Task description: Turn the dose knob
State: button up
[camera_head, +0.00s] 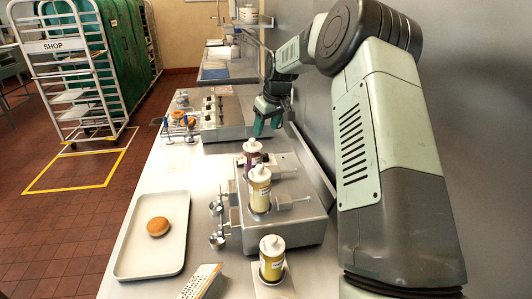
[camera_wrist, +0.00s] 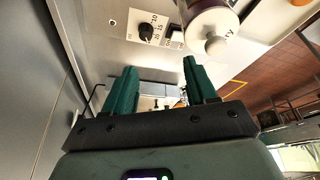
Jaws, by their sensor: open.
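The dose knob (camera_wrist: 146,32) is a small black round knob on a pale plate with printed numbers, on a metal housing at the top of the wrist view. A small white-framed switch or block (camera_wrist: 173,36) sits beside it. My gripper (camera_wrist: 160,64) is open, with its two green fingers apart and nothing between them. The knob lies beyond the fingertips, apart from them. In the head view my gripper (camera_head: 268,127) hangs fingers down behind the metal dispenser housing (camera_head: 300,228). I cannot make out the knob in the head view.
A white-capped bottle (camera_wrist: 208,22) stands near the knob, close to the right finger. In the head view, yellow bottles (camera_head: 260,190) and a dark one (camera_head: 252,156) stand along the counter.

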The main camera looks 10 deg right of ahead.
send_near(265, 155)
jog(key=shift+n+y, duration=0.3)
jog(key=x, duration=0.8)
jog(key=shift+w+d+f, duration=0.2)
jog(key=shift+f, duration=0.2)
jog(key=shift+c, duration=0.5)
jog(key=c, duration=0.9)
jog(key=shift+m, duration=0.8)
jog(key=o, duration=1)
